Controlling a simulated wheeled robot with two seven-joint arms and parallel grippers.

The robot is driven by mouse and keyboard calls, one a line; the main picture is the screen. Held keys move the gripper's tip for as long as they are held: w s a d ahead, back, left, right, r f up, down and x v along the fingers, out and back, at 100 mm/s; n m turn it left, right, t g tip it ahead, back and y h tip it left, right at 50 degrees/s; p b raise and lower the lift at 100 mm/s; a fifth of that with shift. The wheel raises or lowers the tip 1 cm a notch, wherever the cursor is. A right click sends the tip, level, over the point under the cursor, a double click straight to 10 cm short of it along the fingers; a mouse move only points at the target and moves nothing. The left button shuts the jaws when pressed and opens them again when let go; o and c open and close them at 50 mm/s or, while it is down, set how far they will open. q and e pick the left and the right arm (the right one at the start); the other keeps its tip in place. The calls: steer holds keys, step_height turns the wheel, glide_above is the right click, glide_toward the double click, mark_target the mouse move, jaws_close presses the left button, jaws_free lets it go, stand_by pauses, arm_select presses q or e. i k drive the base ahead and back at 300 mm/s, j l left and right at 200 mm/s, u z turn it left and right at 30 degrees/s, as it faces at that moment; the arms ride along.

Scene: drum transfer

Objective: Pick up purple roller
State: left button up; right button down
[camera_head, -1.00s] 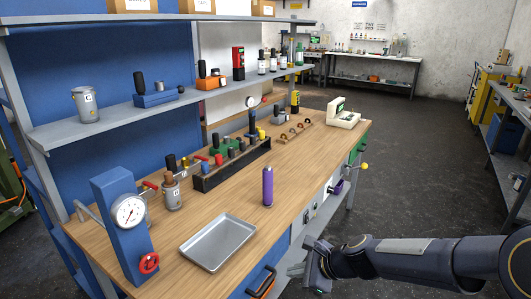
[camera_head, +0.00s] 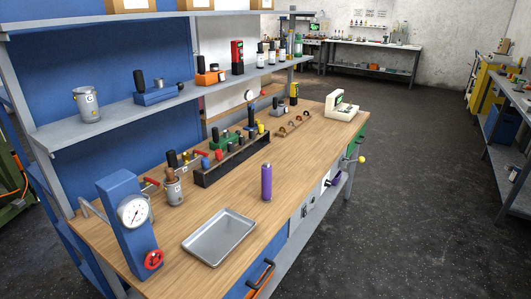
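The purple roller (camera_head: 266,183) stands upright on the wooden bench top (camera_head: 215,207), near its front edge. It has a purple body with a greyish top. Nothing touches it. Neither of my grippers shows in the head view now.
A grey metal tray (camera_head: 219,237) lies left of the roller. A blue gauge stand (camera_head: 128,222) with a red handwheel is at the near left. A dark rack (camera_head: 232,162) of small parts stands behind the roller. A white device (camera_head: 341,108) sits at the far right end. A shelf (camera_head: 120,121) hangs above.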

mark_target(267, 168)
steer(key=i+l+u, duration=0.1)
steer(key=u, duration=1.25)
steer(key=i+l+u, duration=0.1)
steer(key=l+u, duration=0.85)
steer(key=k+l+u, duration=0.15)
steer(key=l+u, duration=0.35)
steer(key=l, duration=0.15)
steer(key=k+l, duration=0.1)
steer(key=l, duration=0.25)
steer(key=k+l, duration=0.1)
steer(key=l, duration=0.25)
steer(key=k+l+u, duration=0.1)
steer(key=l, duration=0.25)
steer(key=k+l, duration=0.1)
steer(key=l, duration=0.25)
steer(key=k+l, duration=0.1)
steer(key=l, duration=0.25)
